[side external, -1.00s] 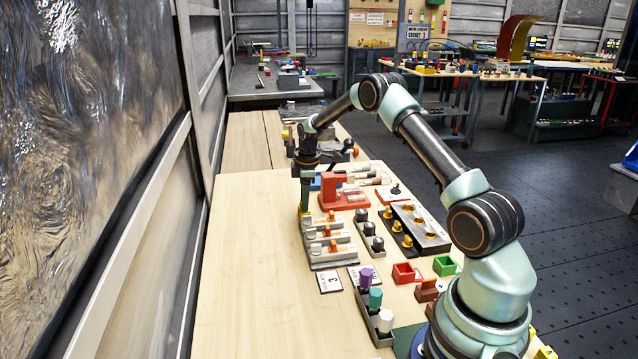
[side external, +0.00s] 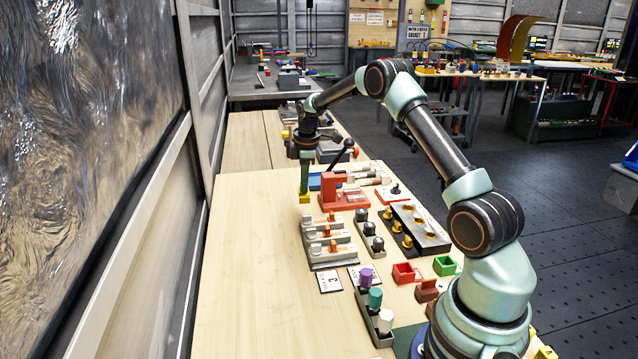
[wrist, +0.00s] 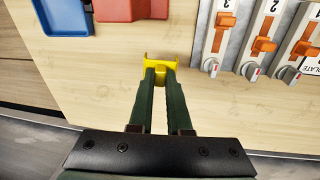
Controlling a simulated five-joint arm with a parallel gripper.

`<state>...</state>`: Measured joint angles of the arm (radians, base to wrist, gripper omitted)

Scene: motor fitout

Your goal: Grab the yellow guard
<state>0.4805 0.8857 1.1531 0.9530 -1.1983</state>
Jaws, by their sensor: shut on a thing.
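The yellow guard (wrist: 160,61) is a small bracket-like piece between the tips of my gripper (wrist: 160,72) in the wrist view. My gripper's green fingers are shut on it. In the side external view the yellow guard (side external: 304,198) shows at the lower end of my gripper (side external: 304,188), over the wooden table left of the red fixture. I cannot tell whether the guard touches the table or hangs just above it.
The red fixture (side external: 342,196) and a blue tray (wrist: 65,16) stand close by. A grey panel with orange switches (side external: 326,242) lies nearer the camera. A dark block with yellow pegs (side external: 414,230) is to the right. The left tabletop is clear.

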